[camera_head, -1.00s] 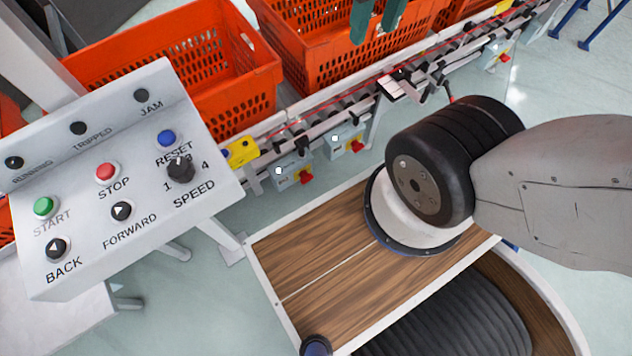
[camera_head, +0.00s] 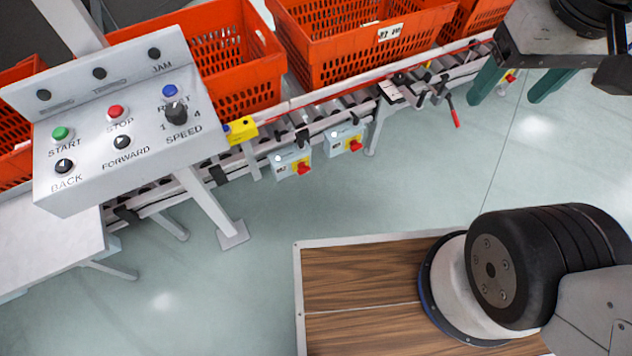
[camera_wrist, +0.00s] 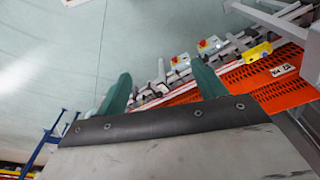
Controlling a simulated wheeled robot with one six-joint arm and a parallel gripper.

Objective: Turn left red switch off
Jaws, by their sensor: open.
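Two grey switch boxes with red rotary knobs hang below the conveyor rail. The left red switch (camera_head: 303,168) is on the box nearer the yellow unit; the other red switch (camera_head: 355,145) is just right of it. Both also show in the wrist view, the left red switch (camera_wrist: 203,43) nearer the yellow unit there too. I cannot read the knob positions clearly. My gripper (camera_head: 518,88) has green fingers, spread apart and empty. It is at the upper right, well to the right of both switches and not touching them. Its fingers (camera_wrist: 165,80) also frame the wrist view.
Orange totes (camera_head: 362,65) stand on the roller conveyor behind the switches. A grey control panel (camera_head: 98,172) with buttons stands at left on a post (camera_head: 208,205). A yellow unit (camera_head: 241,130) sits left of the switches. A red-handled lever (camera_head: 454,112) projects at right.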

